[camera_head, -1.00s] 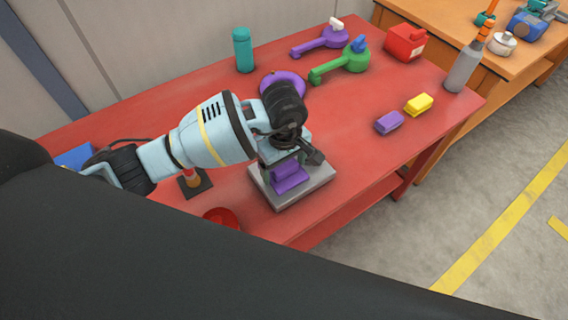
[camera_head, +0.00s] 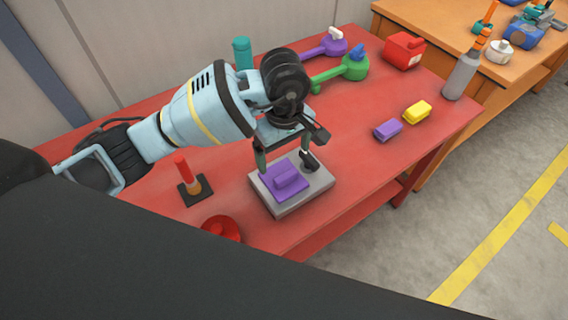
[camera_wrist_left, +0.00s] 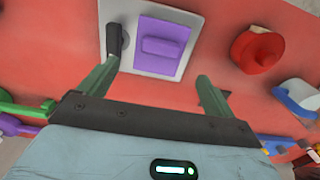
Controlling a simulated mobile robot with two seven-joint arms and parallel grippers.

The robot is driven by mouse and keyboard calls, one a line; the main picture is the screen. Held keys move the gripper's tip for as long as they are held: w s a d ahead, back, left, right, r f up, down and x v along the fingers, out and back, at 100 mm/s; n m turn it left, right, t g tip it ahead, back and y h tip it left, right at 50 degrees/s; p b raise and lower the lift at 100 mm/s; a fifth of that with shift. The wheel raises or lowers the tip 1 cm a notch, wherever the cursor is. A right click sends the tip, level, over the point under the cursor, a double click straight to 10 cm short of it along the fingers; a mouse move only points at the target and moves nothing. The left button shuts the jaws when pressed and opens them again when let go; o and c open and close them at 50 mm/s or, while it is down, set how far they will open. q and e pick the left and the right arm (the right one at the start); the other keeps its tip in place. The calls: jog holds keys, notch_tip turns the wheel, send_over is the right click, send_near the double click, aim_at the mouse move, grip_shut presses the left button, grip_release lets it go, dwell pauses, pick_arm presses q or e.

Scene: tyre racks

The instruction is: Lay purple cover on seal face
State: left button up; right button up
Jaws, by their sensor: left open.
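The purple cover (camera_head: 285,180), a square plate with a raised grip block, lies flat on a light grey square base (camera_head: 297,203) on the red table. Whatever face is under the cover is hidden. In the left wrist view the cover (camera_wrist_left: 163,45) lies within the base's pale border (camera_wrist_left: 158,72), beside a black upright lever (camera_wrist_left: 114,40). My left gripper (camera_head: 284,160) is open and empty above the cover, its fingers apart from the grip block; in the wrist view both fingers (camera_wrist_left: 158,72) stand wide. My right gripper is not in view.
A red-orange post on a black foot (camera_head: 190,180) and a red round dish (camera_head: 222,228) stand left of the base. Purple (camera_head: 388,130) and yellow (camera_head: 417,112) blocks lie to the right. Purple and green (camera_head: 345,68) handled tools lie behind. Table between base and blocks is clear.

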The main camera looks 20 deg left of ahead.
pick_arm(q)
jog(key=shift+r, duration=1.8)
